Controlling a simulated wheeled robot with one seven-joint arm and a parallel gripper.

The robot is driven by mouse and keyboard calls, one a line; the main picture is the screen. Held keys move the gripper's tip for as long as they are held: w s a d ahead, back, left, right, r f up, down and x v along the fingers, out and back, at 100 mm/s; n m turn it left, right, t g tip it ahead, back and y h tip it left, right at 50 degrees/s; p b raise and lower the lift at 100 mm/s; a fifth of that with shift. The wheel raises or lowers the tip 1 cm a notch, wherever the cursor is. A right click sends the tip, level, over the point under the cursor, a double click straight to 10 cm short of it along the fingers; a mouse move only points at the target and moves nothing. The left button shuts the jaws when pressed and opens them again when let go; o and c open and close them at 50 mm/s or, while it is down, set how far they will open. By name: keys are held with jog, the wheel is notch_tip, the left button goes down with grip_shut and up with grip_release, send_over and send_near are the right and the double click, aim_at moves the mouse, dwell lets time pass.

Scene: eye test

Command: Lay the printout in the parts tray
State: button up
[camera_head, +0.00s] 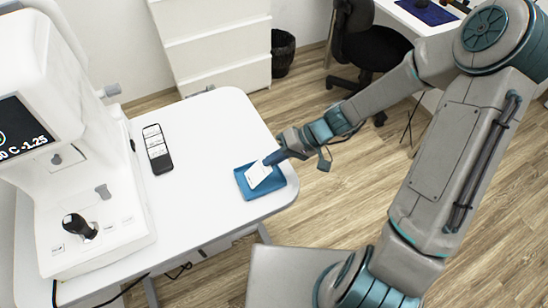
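The printout (257,174) is a small white slip with faint dark print. It is over the blue parts tray (272,185), inside the tray's outline, near the right front corner of the white table. My gripper (273,158) comes in from the right, and its fingers meet the upper right end of the printout and look shut on it. The printout seems tilted, with its lower end close to the tray floor. I cannot tell whether it touches the floor. The finger on the far side is hidden.
A white eye-test machine (75,150) with a screen and joystick fills the left of the table (205,150). A black holder with white labels (157,148) lies beside it. Drawers (215,45), a bin (283,52) and a black chair (370,50) stand behind. The middle table is clear.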

jog(key=o, duration=0.3)
jog(key=shift+o, duration=0.2)
jog(key=v, duration=1.3)
jog(key=shift+d+r, duration=0.25)
jog(key=shift+d, duration=0.1)
jog(key=s+d+r+m+t+h, duration=0.5)
jog(key=s+d+r+h, duration=0.3)
jog(key=s+r+h, duration=0.1)
jog(key=s+r, duration=0.1)
jog(key=s, duration=0.1)
jog(key=shift+s+d+h, duration=0.25)
jog(key=shift+s+h, duration=0.1)
jog(key=shift+h, duration=0.05)
